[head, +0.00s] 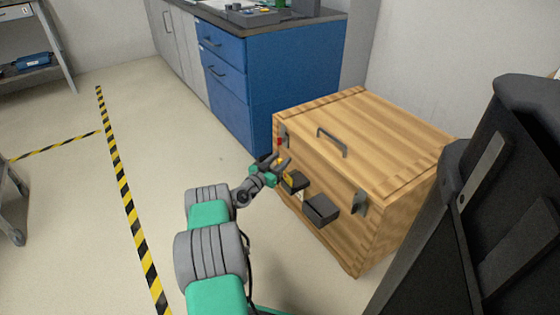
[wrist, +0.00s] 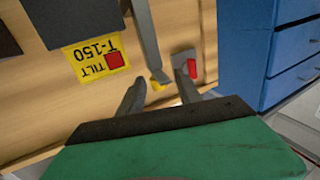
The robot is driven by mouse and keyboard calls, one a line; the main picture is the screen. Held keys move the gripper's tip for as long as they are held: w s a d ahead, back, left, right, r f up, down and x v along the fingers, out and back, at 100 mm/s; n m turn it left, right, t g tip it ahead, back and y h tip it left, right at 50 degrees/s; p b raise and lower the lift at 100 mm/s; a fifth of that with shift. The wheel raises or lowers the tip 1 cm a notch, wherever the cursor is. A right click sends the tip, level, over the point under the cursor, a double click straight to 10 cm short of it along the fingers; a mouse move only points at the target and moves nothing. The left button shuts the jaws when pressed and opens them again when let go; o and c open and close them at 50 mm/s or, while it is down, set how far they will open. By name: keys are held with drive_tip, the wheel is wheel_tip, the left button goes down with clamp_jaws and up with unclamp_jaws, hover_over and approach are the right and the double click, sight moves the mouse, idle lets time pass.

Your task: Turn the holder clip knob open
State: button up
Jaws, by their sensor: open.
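A wooden crate (head: 350,165) with a closed lid stands on the floor. On its front, near the top left corner, a grey metal clip (head: 284,132) has a small red piece (head: 279,142). In the wrist view, the red piece (wrist: 193,68) sits on a grey plate beside a grey bar (wrist: 145,40) with a yellow tip (wrist: 159,82). I cannot tell which part is the knob. My gripper (head: 281,163) is open just below the clip. In the wrist view, my gripper (wrist: 160,87) has its fingers on either side of the bar's yellow end; contact is unclear.
A second grey clip (head: 360,202) and dark blocks (head: 321,209) are on the crate front. A yellow tilt label (wrist: 96,57) is near my fingers. A blue cabinet (head: 240,85) stands behind; a black case (head: 495,190) is at right.

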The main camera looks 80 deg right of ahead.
drive_tip(key=p+v, duration=0.2)
drive_tip(key=v, duration=0.6)
drive_tip(key=shift+p, duration=0.3)
drive_tip(key=shift+d, duration=0.1)
